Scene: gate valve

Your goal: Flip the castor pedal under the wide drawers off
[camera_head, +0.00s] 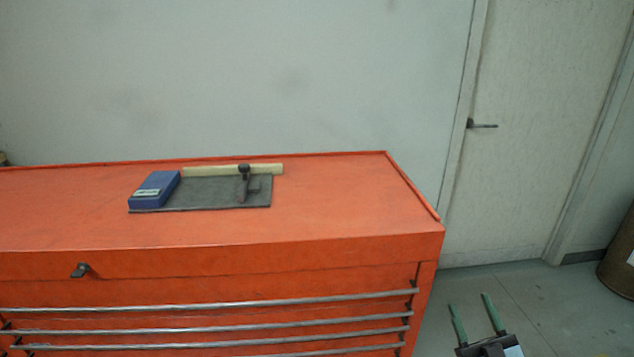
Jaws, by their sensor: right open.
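An orange tool cabinet (330,222) with wide drawers fills the lower left. Its drawers (215,318) have long metal bar handles. The castors and the pedal under the drawers are below the picture and do not show. My right gripper (472,305) is at the bottom right, beside the cabinet's right side and apart from it. Its two green fingers are spread, with nothing between them but floor. My left gripper is not in view.
On the cabinet top lie a dark mat (215,192), a blue box (154,187), a pale strip (262,169) and a dark upright tool (243,180). A door (525,130) stands behind. A brown drum (620,265) is at the far right. Floor (540,300) right of the cabinet is clear.

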